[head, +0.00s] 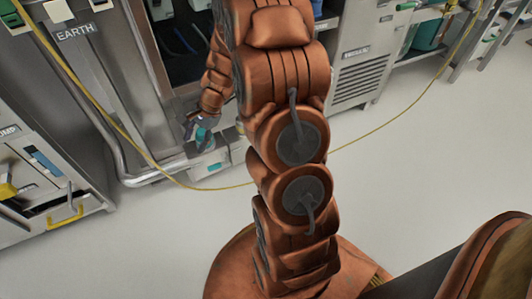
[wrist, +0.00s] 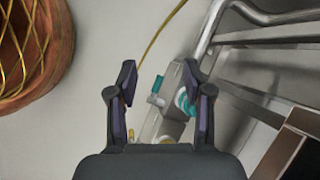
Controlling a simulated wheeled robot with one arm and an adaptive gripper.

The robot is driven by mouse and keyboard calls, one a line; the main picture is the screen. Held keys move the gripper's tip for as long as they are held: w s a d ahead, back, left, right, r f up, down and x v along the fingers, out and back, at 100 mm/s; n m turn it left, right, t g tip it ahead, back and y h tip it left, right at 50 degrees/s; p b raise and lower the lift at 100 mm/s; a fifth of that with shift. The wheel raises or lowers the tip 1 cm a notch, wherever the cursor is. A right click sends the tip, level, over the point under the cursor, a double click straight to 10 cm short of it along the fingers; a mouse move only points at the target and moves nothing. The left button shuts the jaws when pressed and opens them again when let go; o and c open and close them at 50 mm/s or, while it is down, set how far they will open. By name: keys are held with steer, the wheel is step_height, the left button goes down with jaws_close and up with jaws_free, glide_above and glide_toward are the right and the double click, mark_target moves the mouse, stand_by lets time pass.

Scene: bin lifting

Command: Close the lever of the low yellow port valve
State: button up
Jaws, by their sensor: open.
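A grey valve fixture (head: 212,158) with teal parts sits low by the floor in the head view. In the wrist view the grey valve body (wrist: 171,82) shows between and beyond my fingers, with a teal tab (wrist: 157,84) and a round teal part (wrist: 184,102) partly behind the right finger. Small yellowish bits show low between the fingers; I cannot tell whether they belong to the yellow port or its lever. My gripper (wrist: 160,80) is open, with nothing held. In the head view my gripper (head: 195,128) is small beside the fixture; contact cannot be told.
Bent metal pipes (wrist: 275,40) run close on the right in the wrist view. A yellow cable (head: 215,188) crosses the floor past the fixture. A pump cabinet (head: 45,175) with a yellow handle (head: 65,217) stands at left. Open floor (head: 420,150) lies at right.

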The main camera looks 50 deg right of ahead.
steer(key=w+d+f+m+t+h+p, duration=0.1)
steer(key=w+d+f+m+t+h, duration=0.2)
steer(key=d+f+m, duration=0.95)
steer(key=s+d+f+m+h, duration=0.1)
steer(key=s+d+f+m, duration=0.15)
steer(key=d+f, duration=0.6)
steer(key=s+d+f+m+h, duration=0.15)
steer(key=s+d+f, duration=0.25)
steer(key=d+f, duration=0.45)
steer(key=shift+m+g+y, duration=0.25)
steer(key=shift+g+y, duration=0.05)
steer(key=shift+y, duration=0.25)
steer(key=shift+w+d+b+x, duration=0.15)
steer(key=shift+b+x, duration=0.2)
steer(key=shift+x, duration=1.1)
steer(key=shift+w+d+b+x, duration=0.15)
steer(key=shift+b+x, duration=0.2)
steer(key=shift+x, duration=1.15)
steer(key=shift+s, duration=0.1)
jaws_close()
